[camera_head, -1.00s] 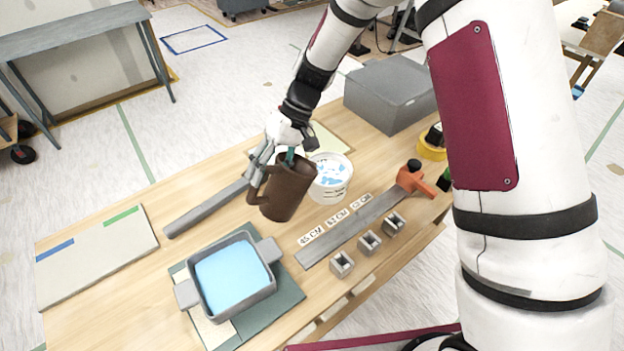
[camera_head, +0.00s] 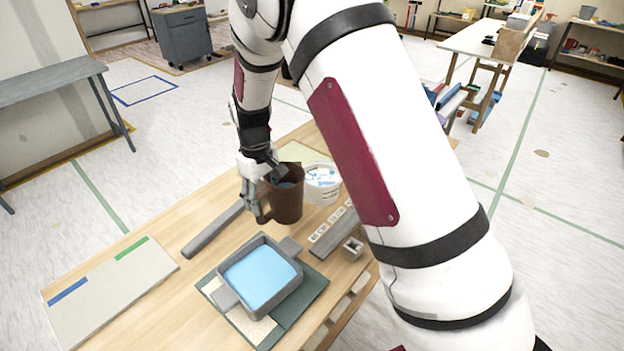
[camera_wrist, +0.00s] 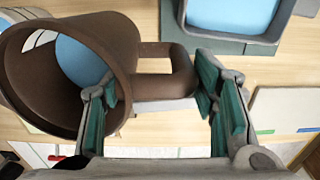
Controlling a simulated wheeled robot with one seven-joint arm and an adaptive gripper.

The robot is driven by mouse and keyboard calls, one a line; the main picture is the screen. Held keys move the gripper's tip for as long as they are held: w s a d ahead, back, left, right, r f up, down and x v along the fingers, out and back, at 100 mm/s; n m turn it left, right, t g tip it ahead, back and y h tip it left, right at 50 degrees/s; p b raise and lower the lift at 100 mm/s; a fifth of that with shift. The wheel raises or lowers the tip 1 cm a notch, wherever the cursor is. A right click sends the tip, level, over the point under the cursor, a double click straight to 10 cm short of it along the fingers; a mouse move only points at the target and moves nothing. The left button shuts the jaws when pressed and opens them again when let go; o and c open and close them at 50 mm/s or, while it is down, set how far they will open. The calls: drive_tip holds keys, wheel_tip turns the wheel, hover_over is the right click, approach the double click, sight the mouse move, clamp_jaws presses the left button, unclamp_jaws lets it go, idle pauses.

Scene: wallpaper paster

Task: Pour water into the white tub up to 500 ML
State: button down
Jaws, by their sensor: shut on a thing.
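A brown jug (camera_head: 288,203) with a side handle is held above the wooden table, next to the white tub (camera_head: 323,190). My gripper (camera_head: 264,190) is shut on the jug at its handle side. In the wrist view the green-padded fingers (camera_wrist: 165,108) lie on either side of the jug's handle, and blue water shows inside the brown jug (camera_wrist: 60,95). The jug looks close to upright in the head view. The white tub stands just right of and behind it, partly hidden, with blue and white showing at its top. Its level marks cannot be read.
A grey square basin (camera_head: 228,296) of blue water sits on a dark green mat (camera_head: 312,292) in front. A long grey bar (camera_head: 213,230) lies at left, near a pale board (camera_head: 105,290). A grey strip with labels (camera_head: 345,228) and a small block (camera_head: 353,247) lie right.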

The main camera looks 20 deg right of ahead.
idle(0.5)
drive_tip(key=shift+r+p, duration=0.55)
drive_tip(key=shift+r, duration=1.45)
